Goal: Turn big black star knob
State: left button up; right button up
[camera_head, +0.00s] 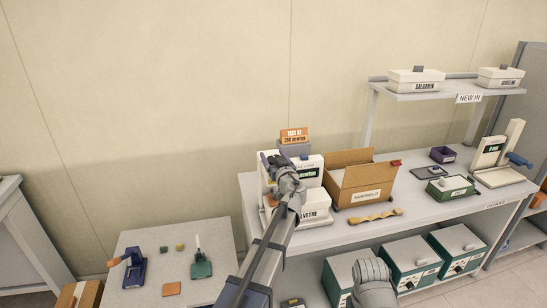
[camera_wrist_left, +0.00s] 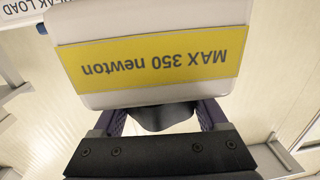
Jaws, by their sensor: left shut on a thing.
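The white testing machine (camera_head: 316,206) stands at the left end of the long bench. My left gripper (camera_head: 268,160) is at its upper front. In the left wrist view my left gripper (camera_wrist_left: 163,117) has its two purple-padded fingers on either side of a dark knob (camera_wrist_left: 165,117) and is shut on it. The knob sits at the edge of a pale housing with a yellow label (camera_wrist_left: 150,58) reading "MAX 350 newton", seen upside down. Most of the knob is hidden by my gripper, so its star shape cannot be made out.
An open cardboard box (camera_head: 362,180) stands right of the machine, with a tan shoe-shaped piece (camera_head: 375,217) before it. A green tray (camera_head: 450,188) and another tester (camera_head: 495,165) are farther right. A low table (camera_head: 145,290) with small tools stands at left.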

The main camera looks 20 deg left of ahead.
pick_arm(q)
jog(key=n+g+y, duration=0.2)
jog(key=g, duration=0.1)
jog(key=n+g+y, duration=0.1)
jog(key=n+y, duration=0.1)
jog(key=shift+s+a+g, duration=0.15)
jog(key=shift+a+g, duration=0.15)
jog(key=shift+s+a+n+g+y, duration=0.1)
jog(key=shift+s+n+g+y, duration=0.2)
jog(key=shift+n+g+y, duration=0.7)
jog(key=shift+s+a+n+g+y, duration=0.1)
jog(key=shift+s+n+g+y, duration=0.15)
jog(key=shift+n+g, duration=0.85)
jog(key=shift+s+m+g, duration=0.1)
jog(key=shift+m+g, duration=0.2)
jog(key=shift+g, duration=0.2)
jog(key=o, duration=1.3)
jog(key=shift+v, duration=3.9)
